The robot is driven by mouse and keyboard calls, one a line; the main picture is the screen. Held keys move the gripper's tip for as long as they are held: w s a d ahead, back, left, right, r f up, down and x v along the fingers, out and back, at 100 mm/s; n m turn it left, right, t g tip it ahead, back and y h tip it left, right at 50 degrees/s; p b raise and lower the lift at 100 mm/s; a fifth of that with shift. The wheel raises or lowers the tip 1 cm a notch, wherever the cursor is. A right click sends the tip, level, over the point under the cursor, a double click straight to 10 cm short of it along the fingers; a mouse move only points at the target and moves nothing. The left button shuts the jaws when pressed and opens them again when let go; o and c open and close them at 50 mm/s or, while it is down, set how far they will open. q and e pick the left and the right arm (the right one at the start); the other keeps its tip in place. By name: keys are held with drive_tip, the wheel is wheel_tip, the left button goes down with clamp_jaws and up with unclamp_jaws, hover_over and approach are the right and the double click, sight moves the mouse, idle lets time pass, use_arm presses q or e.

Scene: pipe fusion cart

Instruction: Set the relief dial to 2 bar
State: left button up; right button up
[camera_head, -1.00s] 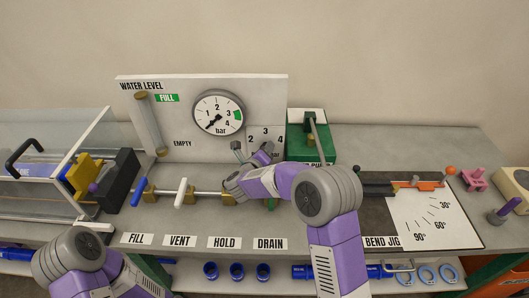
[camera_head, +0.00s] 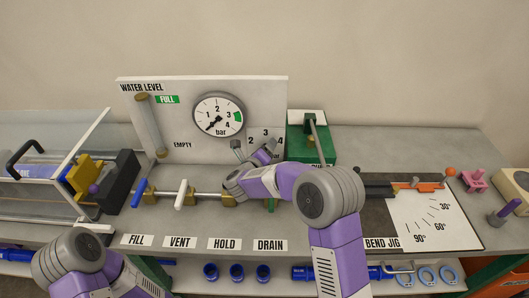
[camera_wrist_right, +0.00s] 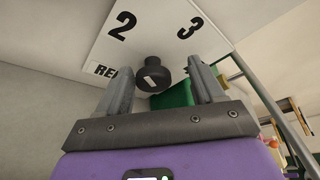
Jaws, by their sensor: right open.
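The relief dial is a black round knob (camera_wrist_right: 152,74) with a short white mark, on a white panel (camera_wrist_right: 152,28) printed 2 and 3. The white mark slants; I cannot tell which number it points to. My right gripper (camera_wrist_right: 162,66) is open, its fingertips on either side of the knob in the wrist view. Contact is not visible. In the head view my right gripper (camera_head: 252,150) is in front of the panel's lower right, below the numbers 2, 3, 4, and hides the knob. My left gripper is out of view.
The pressure gauge (camera_head: 218,116) sits above, its needle at the lower left. A valve pipe with a blue lever (camera_head: 139,192) and a white lever (camera_head: 181,193) runs below the panel. A green box (camera_head: 318,144) stands right of the panel. The bend jig (camera_head: 432,215) is further right.

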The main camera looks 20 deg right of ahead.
wheel_tip(320, 180, up, 8)
drive_tip(key=shift+s+d+r+p, duration=0.1)
drive_tip(key=shift+s+d+p, duration=0.05)
drive_tip(key=shift+p, duration=0.55)
drive_tip(key=shift+r, duration=0.4)
